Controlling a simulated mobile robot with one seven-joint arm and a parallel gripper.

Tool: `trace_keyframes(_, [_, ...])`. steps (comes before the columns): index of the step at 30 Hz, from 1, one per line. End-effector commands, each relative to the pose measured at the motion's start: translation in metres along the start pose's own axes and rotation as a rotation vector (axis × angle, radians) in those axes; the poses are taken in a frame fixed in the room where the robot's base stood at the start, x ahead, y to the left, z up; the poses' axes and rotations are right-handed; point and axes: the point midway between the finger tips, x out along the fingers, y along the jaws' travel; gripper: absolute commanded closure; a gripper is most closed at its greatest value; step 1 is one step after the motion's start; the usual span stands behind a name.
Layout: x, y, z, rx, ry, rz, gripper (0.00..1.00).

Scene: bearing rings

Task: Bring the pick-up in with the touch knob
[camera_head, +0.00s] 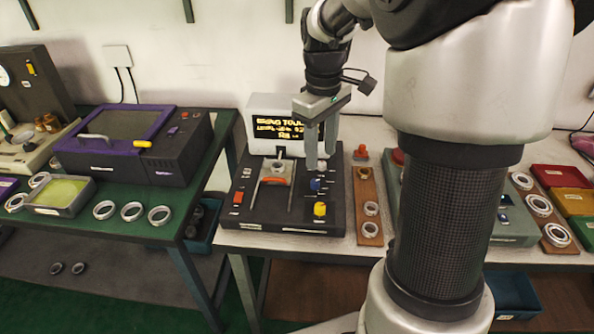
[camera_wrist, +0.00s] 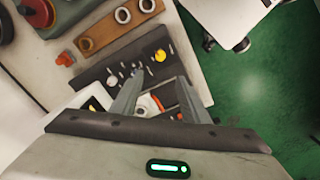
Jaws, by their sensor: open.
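The test unit (camera_head: 245,217) is a dark box on the bench with a lit yellow-text display (camera_head: 270,127) behind it. On its right side are a blue knob (camera_head: 316,184) and, nearer the front, a yellow knob (camera_head: 320,208); the labels are too small to read, so I cannot tell which is the touch knob. A ring (camera_head: 278,167) sits mid-unit above an orange part; I cannot make out the pick-up clearly. My gripper (camera_head: 321,164) is open and empty, above the blue knob. In the wrist view, the yellow knob (camera_wrist: 160,56) lies just beyond my fingertips (camera_wrist: 160,78).
A wooden strip with rings (camera_head: 368,190) lies right of the unit, with a red-orange part (camera_head: 361,153) behind it. A purple-lidded machine (camera_head: 110,140) and a tray (camera_head: 60,194) stand on the left green table. A gap separates the two tables.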

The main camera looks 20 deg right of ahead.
Motion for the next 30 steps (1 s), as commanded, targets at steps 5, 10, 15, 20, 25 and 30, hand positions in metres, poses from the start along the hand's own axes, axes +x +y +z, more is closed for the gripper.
trace_keyframes(5, [0.030,-0.001,0.001,0.001,-0.004,-0.003,0.59])
trace_keyframes(10, [0.068,-0.001,0.001,0.001,-0.003,-0.003,0.59])
trace_keyframes(15, [0.105,-0.002,0.001,0.001,-0.003,-0.004,0.59])
trace_keyframes(20, [0.137,-0.002,0.001,0.002,-0.003,-0.003,0.59])
trace_keyframes(25, [0.158,-0.001,0.001,0.002,-0.001,0.000,0.59])
trace_keyframes(30, [0.167,-0.001,0.001,0.002,0.000,0.000,0.59])
